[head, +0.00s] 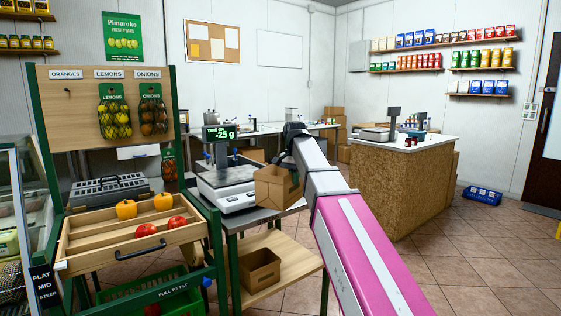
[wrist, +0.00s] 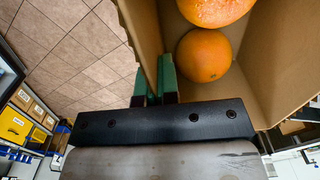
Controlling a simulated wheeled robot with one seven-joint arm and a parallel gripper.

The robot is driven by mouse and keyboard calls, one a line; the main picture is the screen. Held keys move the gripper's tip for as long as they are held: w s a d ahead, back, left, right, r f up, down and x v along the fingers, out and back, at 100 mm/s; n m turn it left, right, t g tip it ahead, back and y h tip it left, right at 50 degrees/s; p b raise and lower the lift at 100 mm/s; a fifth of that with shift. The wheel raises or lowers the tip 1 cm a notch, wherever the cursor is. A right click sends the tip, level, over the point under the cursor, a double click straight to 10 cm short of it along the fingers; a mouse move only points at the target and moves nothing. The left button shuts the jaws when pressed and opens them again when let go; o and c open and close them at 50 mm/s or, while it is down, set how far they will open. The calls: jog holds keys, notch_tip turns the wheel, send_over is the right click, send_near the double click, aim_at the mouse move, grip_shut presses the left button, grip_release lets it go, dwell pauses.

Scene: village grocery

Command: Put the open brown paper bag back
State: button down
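The open brown paper bag (head: 276,190) is in the middle of the head view, at the right side of the scale (head: 226,187). In the wrist view the bag's inside (wrist: 278,60) shows two oranges (wrist: 204,55). My gripper's green fingers (wrist: 155,82) are on either side of the bag's near wall, closed on it. In the head view my arm hides most of the gripper. The scale display (head: 219,133) reads -25 g. I cannot tell whether the bag hangs just above the counter (head: 236,219) or touches it.
A brown open box (head: 260,270) sits on the wooden shelf below the counter. At left, a tilted wooden tray (head: 100,240) holds yellow peppers and red tomatoes, with a green crate (head: 150,299) below. A wood-panelled counter (head: 408,185) stands at right; floor (head: 470,245) before it is clear.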

jog(key=s+d+f+n, duration=0.3)
jog(key=s+d+f, duration=0.1)
jog(key=d+f, duration=0.3)
jog(key=s+d+f+n, duration=0.2)
jog(key=s+d+f, duration=0.2)
jog(key=d+f, duration=0.4)
notch_tip(320, 180, down, 3)
jog(key=shift+s+f+n, duration=0.1)
jog(key=shift+s+n, duration=0.3)
jog(key=shift+d, duration=0.15)
